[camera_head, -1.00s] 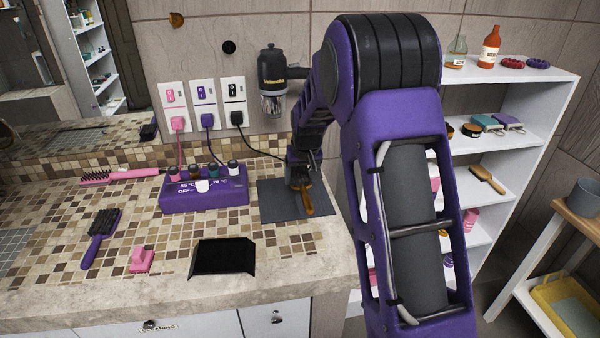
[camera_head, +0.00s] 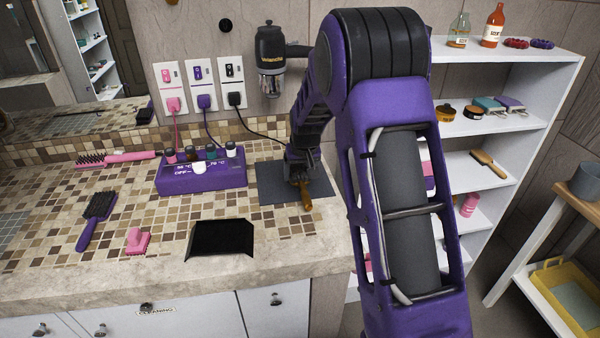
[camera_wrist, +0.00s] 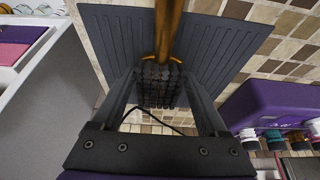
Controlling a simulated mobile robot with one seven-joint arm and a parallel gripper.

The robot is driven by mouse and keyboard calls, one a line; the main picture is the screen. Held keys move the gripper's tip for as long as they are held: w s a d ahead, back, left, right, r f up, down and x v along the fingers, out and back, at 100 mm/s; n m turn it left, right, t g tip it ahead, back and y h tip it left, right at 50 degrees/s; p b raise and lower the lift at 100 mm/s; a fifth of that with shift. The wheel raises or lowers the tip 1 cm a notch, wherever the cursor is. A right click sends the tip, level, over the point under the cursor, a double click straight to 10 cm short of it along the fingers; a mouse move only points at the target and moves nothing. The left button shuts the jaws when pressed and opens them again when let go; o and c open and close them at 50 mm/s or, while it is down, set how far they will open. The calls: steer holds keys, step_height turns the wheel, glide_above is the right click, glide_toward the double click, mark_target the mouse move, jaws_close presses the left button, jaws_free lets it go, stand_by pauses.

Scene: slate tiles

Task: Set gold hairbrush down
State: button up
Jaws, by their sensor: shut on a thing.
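The gold hairbrush (camera_head: 306,196) is in my gripper over the dark grey mat (camera_head: 268,189), at the right end of the tiled counter. In the wrist view its gold handle (camera_wrist: 168,28) runs toward the top, and its dark bristles show between the fingers. My gripper (camera_wrist: 160,85) is shut on the brush. The ribbed grey mat (camera_wrist: 110,35) fills the view behind it. Whether the brush touches the mat I cannot tell. In the head view my wrist hides most of the brush head.
A purple box (camera_head: 201,176) with several small bottles stands left of the mat. A black tray (camera_head: 220,239), a pink clip (camera_head: 137,241) and a purple-handled brush (camera_head: 97,219) lie further left. A hair dryer (camera_head: 271,55) hangs above. White shelves (camera_head: 495,140) stand right.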

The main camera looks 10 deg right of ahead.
steer(key=shift+f+b, duration=0.4)
steer(key=shift+f, duration=0.15)
steer(key=o, duration=1.4)
steer(key=shift+o, duration=0.2)
